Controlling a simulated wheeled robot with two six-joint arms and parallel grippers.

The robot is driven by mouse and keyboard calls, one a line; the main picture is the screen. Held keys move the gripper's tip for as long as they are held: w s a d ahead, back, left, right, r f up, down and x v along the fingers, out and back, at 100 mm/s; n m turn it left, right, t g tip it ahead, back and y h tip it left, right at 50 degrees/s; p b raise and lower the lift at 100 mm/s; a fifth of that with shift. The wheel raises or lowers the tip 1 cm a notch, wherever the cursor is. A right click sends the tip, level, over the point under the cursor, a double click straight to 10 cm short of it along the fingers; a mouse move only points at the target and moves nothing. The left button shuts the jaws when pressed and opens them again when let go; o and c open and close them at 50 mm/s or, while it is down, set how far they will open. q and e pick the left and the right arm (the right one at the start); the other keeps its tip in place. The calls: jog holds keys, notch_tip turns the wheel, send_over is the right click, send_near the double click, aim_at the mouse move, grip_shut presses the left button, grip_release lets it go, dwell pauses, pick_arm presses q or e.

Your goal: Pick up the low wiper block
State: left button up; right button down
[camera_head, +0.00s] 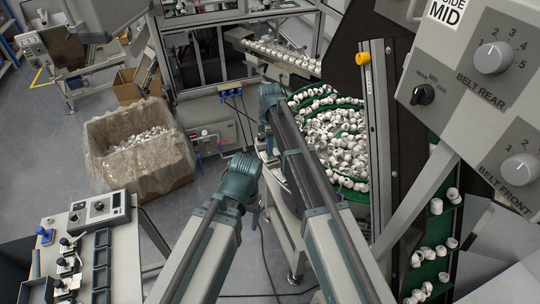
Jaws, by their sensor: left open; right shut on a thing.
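My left gripper (257,196) is the lower one, at the end of the teal wrist near the middle of the camera_head view. It is open, with its fingertips partly hidden by the wrist. My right gripper (268,137) is higher up, at the left edge of the feeder bowl. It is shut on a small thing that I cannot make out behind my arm. I cannot clearly pick out the low wiper block; my forearms cover part of the bowl's near left side.
The green feeder bowl (350,185) holds many white caps. A green belt (430,268) carries caps at the lower right. A lined carton (115,180) and a control table (122,262) stand to the left. Knob panels overhang the right.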

jog(key=shift+r, duration=0.1)
notch_tip(320, 180, up, 10)
jog(key=p, duration=1)
